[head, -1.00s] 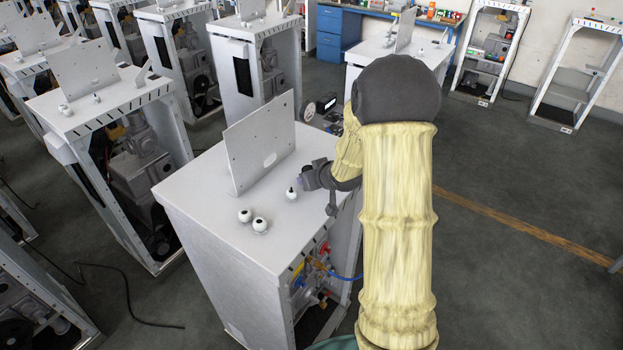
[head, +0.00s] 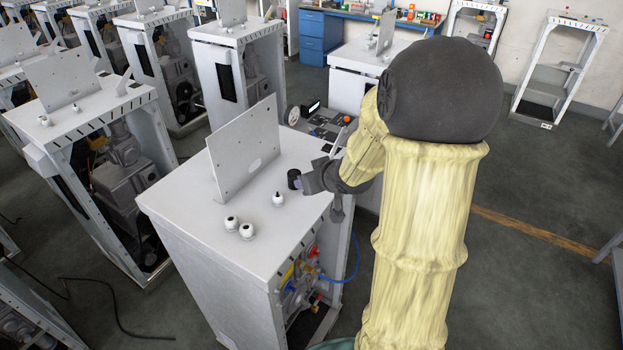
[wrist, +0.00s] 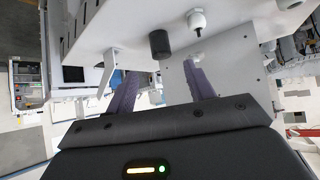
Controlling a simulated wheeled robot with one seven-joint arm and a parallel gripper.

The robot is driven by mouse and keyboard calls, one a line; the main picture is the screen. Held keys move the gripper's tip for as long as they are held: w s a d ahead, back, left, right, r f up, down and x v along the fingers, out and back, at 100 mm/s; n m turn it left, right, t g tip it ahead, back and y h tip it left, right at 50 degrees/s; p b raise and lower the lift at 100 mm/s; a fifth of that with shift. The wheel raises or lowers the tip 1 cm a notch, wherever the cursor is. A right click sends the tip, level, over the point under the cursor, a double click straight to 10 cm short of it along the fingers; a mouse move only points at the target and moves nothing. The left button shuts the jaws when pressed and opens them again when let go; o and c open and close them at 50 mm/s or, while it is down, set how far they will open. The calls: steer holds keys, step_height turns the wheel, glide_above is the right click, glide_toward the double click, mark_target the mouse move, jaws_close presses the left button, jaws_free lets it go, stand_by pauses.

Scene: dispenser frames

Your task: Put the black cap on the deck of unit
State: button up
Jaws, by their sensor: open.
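The black cap (head: 294,179) stands on the light grey deck (head: 180,195) of the near unit, close to its right edge. It also shows in the wrist view (wrist: 159,44), where the deck (wrist: 95,22) appears at the top and the cap points down from it. My gripper (head: 309,181) is just right of the cap, low over the deck edge. In the wrist view its two purple fingers (wrist: 160,70) are spread apart and empty, with the cap beyond their tips, roughly between their lines. The cap appears clear of both fingers.
A small white fitting with a dark tip (head: 278,199) stands near the cap. Two white round fittings (head: 239,228) sit nearer the deck's front. An upright grey plate (head: 245,150) rises behind. The deck's left front is bare. Other units (head: 100,125) stand around.

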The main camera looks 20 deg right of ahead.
steer(key=shift+s+a, duration=0.1)
steer(key=s+a+f+g, duration=0.1)
steer(key=s+a+g, duration=0.2)
steer(key=s, duration=0.6)
steer(key=s+a+f+m+g+h, duration=0.1)
steer(key=s+a+g, duration=0.3)
steer(key=s, duration=0.5)
steer(key=shift+a+f, duration=0.45)
steer(key=shift+a, duration=0.8)
steer(key=s+b+x, duration=0.1)
steer(key=b+x, duration=0.6)
steer(key=shift+s+f+b, duration=0.2)
steer(key=shift+f+b, duration=0.2)
steer(key=shift+f, duration=0.05)
